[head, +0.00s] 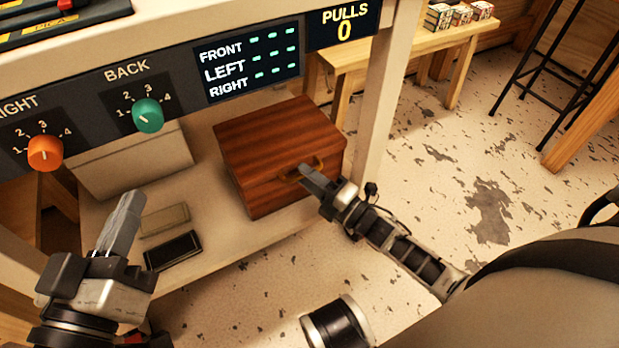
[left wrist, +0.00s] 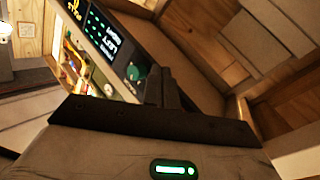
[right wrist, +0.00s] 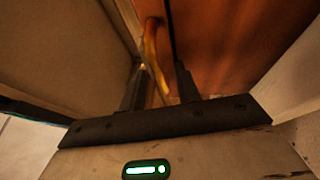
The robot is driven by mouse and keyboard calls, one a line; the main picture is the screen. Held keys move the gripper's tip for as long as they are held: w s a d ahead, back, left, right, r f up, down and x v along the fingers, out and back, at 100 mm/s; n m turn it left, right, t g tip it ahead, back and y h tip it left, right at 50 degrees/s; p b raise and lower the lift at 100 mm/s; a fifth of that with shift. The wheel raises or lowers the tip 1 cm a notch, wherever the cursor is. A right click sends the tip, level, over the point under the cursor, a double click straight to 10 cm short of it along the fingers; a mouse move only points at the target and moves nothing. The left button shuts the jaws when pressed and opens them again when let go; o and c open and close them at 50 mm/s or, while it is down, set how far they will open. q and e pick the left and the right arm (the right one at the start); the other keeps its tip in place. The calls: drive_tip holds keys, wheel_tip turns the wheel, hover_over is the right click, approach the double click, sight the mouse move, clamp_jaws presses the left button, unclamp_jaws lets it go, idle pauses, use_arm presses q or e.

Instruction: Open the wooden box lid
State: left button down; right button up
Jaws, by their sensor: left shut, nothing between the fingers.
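The reddish-brown wooden box (head: 265,135) sits on the lower shelf of the bench, its lid down. A curved brass handle (head: 291,175) is on its front. My right gripper (head: 306,172) is at that handle. In the right wrist view the fingers of my right gripper (right wrist: 158,85) are apart, with the brass handle (right wrist: 151,50) between and just beyond them. I cannot tell whether they touch it. My left gripper (head: 130,200) is shut and empty, left of the box and in front of the bench. It also shows in the left wrist view (left wrist: 164,75).
An orange knob (head: 45,153), a green knob (head: 148,115) and a display (head: 250,63) line the bench front above the shelf. A pale case (head: 130,160) and two small flat blocks (head: 172,250) lie left of the box. A bench post (head: 385,100) stands right of it.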

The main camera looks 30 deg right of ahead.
clamp_jaws()
drive_tip(key=shift+r, duration=0.1)
